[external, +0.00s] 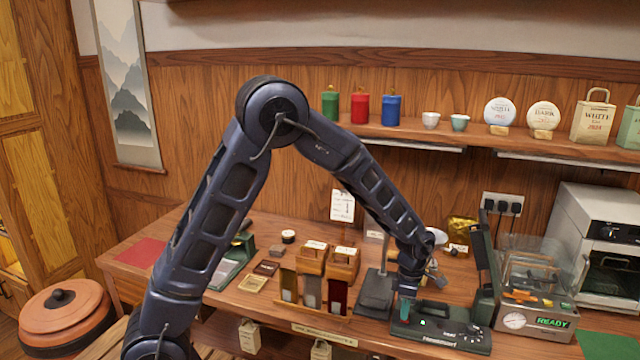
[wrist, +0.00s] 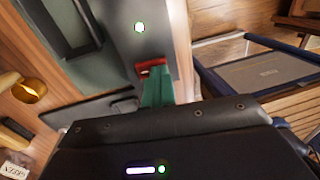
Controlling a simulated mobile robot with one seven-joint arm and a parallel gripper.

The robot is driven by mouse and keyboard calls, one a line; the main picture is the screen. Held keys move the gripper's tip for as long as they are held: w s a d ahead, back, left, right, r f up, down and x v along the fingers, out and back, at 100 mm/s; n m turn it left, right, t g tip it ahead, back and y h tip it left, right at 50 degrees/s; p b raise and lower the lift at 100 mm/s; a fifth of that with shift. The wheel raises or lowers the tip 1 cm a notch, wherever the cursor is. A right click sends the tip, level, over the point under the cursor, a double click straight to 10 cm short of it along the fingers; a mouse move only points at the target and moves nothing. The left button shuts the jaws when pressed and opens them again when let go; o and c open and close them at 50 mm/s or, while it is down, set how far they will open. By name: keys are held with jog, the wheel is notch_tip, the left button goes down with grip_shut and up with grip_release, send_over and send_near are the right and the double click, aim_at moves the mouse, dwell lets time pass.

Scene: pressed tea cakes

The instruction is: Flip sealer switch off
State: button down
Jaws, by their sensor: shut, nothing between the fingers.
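The sealer (external: 455,338) is a dark, low unit on the bench with a lit green lamp (external: 422,322) at its left end. Its red switch (wrist: 151,67) shows in the wrist view, on a grey panel below the lit lamp (wrist: 140,27). My gripper (external: 406,305) points down over the left end of the sealer. Its teal fingers (wrist: 157,88) are shut and empty, with their tips at the red switch. The tips partly hide the switch, so I cannot tell whether they touch it or which way it is tilted.
A clear-lidded machine (external: 537,318) with a READY display stands right of the sealer, before a white oven (external: 605,250). A dark stand (external: 376,293) and wooden holders (external: 312,262) are close on the left. A shelf (external: 420,132) with canisters and cups runs along the wall.

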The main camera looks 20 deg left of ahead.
jog(key=shift+w+a+f, duration=0.2)
jog(key=shift+w+f, duration=0.2)
jog(key=shift+w, duration=0.15)
jog(key=shift+r, duration=0.1)
notch_tip(320, 180, up, 14)
jog(key=w, duration=0.2)
jog(key=shift+d+r, duration=0.15)
jog(key=shift+d, duration=0.05)
jog(key=shift+s+r, duration=0.15)
jog(key=shift+s, duration=0.5)
